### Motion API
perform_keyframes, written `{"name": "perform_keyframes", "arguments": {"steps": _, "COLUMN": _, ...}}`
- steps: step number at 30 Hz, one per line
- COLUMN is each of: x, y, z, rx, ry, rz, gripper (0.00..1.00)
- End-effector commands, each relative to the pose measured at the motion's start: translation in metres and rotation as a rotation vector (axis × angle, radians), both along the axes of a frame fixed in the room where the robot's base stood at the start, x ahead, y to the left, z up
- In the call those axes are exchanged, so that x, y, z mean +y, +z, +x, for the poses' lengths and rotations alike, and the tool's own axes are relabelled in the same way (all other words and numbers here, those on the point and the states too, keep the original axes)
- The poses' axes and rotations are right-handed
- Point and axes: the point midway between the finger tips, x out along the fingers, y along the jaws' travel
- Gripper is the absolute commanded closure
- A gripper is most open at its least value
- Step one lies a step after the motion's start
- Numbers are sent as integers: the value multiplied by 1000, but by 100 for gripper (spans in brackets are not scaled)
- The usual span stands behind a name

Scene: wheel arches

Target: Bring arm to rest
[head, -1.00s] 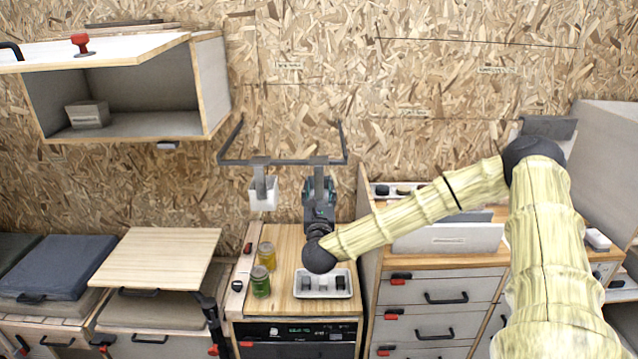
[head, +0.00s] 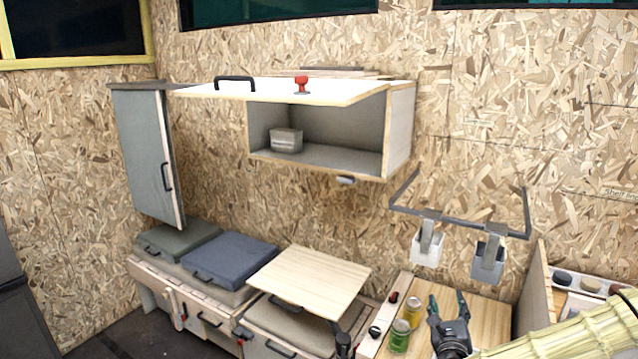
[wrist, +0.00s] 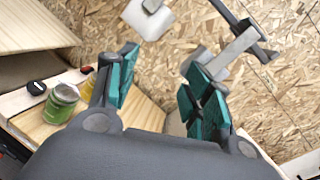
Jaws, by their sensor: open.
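My gripper (head: 449,306) is above the wooden counter (head: 487,318) at the lower right of the head view. Its jaws point up and away toward the wall. In the wrist view my gripper (wrist: 158,88) shows its two teal-padded fingers spread apart, with nothing between them. My arm (head: 570,338) reaches in from the lower right of the head view. The rest of the arm is out of the picture.
Two holders, one white (head: 427,248) and one grey (head: 488,262), hang from a dark rail (head: 460,225) beyond my gripper. A green jar (head: 400,337) and a yellow jar (head: 413,310) stand left of it. An open wall cabinet (head: 400,130) is up left.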

Motion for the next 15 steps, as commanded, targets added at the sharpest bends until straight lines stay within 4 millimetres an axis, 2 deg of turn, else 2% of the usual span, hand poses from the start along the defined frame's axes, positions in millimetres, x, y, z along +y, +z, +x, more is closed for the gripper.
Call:
{"name": "perform_keyframes", "arguments": {"steps": 1, "x": 21, "y": -21, "z": -6, "rx": 72, "ry": 56, "rz": -72, "gripper": 50}}
{"name": "perform_keyframes", "arguments": {"steps": 6, "x": 77, "y": -86, "z": -32, "rx": 292, "ry": 242, "rz": -329, "gripper": 50}}
{"name": "perform_keyframes", "arguments": {"steps": 11, "x": 119, "y": -144, "z": -71, "rx": 468, "ry": 437, "rz": -578, "gripper": 50}}
{"name": "perform_keyframes", "arguments": {"steps": 15, "x": 145, "y": -192, "z": -112, "rx": 598, "ry": 622, "rz": -796, "gripper": 50}}
